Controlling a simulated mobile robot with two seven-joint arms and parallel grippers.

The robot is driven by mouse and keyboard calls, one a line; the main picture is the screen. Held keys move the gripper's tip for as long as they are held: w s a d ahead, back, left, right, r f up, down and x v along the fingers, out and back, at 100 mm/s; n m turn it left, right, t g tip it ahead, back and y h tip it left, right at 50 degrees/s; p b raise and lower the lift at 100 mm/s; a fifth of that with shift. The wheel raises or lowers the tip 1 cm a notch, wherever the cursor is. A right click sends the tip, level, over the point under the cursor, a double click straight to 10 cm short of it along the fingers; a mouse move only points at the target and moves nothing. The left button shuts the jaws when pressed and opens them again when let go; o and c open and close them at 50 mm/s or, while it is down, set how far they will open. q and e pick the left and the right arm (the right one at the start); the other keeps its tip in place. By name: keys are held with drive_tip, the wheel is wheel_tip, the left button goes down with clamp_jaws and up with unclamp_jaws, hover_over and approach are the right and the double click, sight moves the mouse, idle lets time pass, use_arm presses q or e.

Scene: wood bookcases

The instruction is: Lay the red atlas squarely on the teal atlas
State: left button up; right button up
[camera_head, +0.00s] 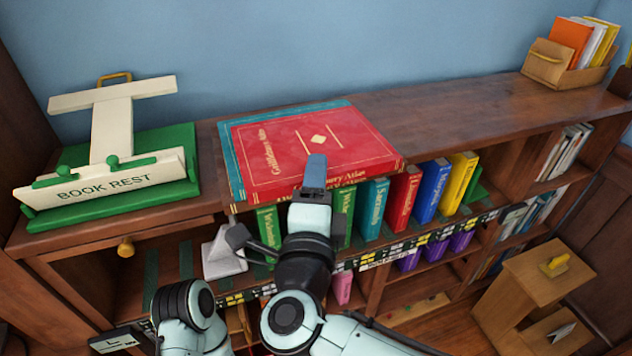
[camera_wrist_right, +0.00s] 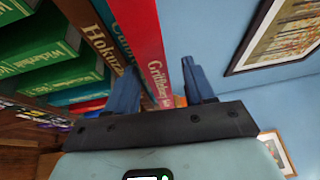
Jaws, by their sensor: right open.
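The red atlas (camera_head: 345,145) lies flat on the bookcase top, over the teal atlas (camera_head: 226,160). The teal atlas shows as a strip along the left and back edges, so the red one sits offset toward the front and right. My right gripper (camera_head: 315,172) is at the red atlas's front edge. In the right wrist view, its open fingers (camera_wrist_right: 160,92) stand on either side of the red atlas's spine (camera_wrist_right: 142,40), with the teal spine (camera_wrist_right: 110,30) beside it. I cannot tell whether the fingers touch it.
A green-based book rest (camera_head: 120,185) stands left of the atlases. A brown strip with gold lettering (camera_wrist_right: 88,30) lies beyond the teal spine. Bookcase top to the right (camera_head: 450,110) is clear up to a wooden box (camera_head: 560,70).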

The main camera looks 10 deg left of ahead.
drive_tip(key=s+d, duration=0.2)
drive_tip(key=s, duration=1)
drive_tip(key=w+f+n+g, duration=0.25)
drive_tip(key=w+f, duration=0.35)
drive_tip(key=f, duration=0.4)
drive_tip(key=w+f+n+g, duration=0.1)
drive_tip(key=w+f+n, duration=0.2)
drive_tip(key=w+f, duration=0.55)
drive_tip(key=s+d+f+n+g, duration=0.2)
drive_tip(key=d+f+g, duration=0.15)
drive_tip(key=f, duration=0.75)
drive_tip(key=s+d+f+n+g, duration=0.15)
drive_tip(key=d+f, duration=0.35)
drive_tip(key=f, duration=0.6)
drive_tip(key=s+d+f+n+g, duration=0.1)
drive_tip(key=s+d+f+g, duration=0.25)
drive_tip(key=f, duration=0.85)
drive_tip(key=s+d+f+n+g, duration=0.1)
drive_tip(key=s+d+f+g, duration=0.2)
drive_tip(key=s+f, duration=0.4)
drive_tip(key=s+d+f+n+g, duration=0.1)
drive_tip(key=s+d+f+g, duration=0.3)
drive_tip(key=s, duration=1.1)
wheel_tip(320, 180, down, 3)
drive_tip(key=shift+d+f+y+b, duration=0.1)
drive_tip(key=shift+d+y+b, duration=0.35)
drive_tip(key=shift+d, duration=0.45)
